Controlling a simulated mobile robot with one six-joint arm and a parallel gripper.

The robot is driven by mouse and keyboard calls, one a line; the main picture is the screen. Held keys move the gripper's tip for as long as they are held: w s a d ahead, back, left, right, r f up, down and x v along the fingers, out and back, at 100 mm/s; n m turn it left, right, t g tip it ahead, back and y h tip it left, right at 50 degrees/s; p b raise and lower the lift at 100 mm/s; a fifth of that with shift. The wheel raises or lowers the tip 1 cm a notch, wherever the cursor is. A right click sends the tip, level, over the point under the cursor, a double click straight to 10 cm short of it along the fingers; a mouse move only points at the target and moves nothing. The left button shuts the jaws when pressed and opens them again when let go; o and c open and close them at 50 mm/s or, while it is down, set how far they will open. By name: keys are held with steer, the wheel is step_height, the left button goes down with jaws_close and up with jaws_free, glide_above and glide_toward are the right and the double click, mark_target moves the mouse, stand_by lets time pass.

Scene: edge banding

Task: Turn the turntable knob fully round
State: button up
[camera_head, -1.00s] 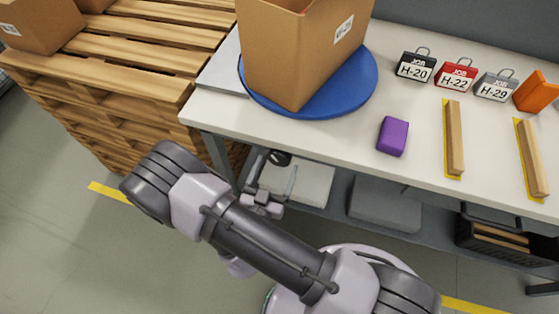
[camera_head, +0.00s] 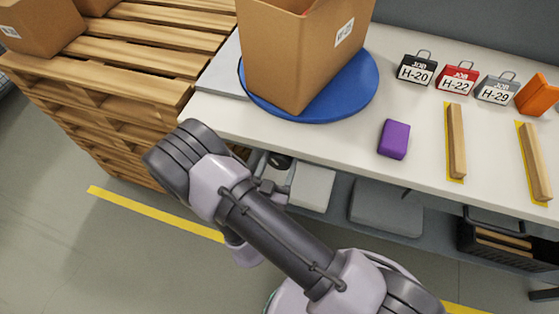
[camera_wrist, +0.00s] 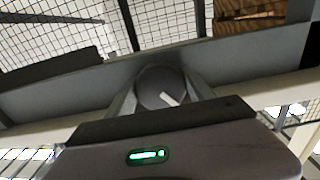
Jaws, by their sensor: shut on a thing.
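The turntable knob (camera_wrist: 160,86) is a dark round knob with a white pointer mark, on a grey rail in the wrist view. The mark slants toward the lower right. My gripper (camera_wrist: 163,94) has one finger on each side of the knob and is shut on it. In the head view my gripper reaches under the table's front edge, mostly hidden behind my arm. The blue turntable (camera_head: 350,92) lies on the table, with an open cardboard box (camera_head: 300,60) standing on it.
The white table (camera_head: 330,140) also holds a purple block (camera_head: 394,139), three job tags, an orange piece (camera_head: 537,95) and two wooden strips on yellow marks. A wooden pallet stack (camera_head: 130,80) stands at the left. Grey bins sit on the lower shelf.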

steer(key=shift+n, duration=0.3)
steer(key=n, duration=0.3)
steer(key=shift+d+n+p, duration=0.1)
steer(key=shift+n+p, duration=0.3)
steer(key=shift+n, duration=1.6)
steer(key=o, duration=1.3)
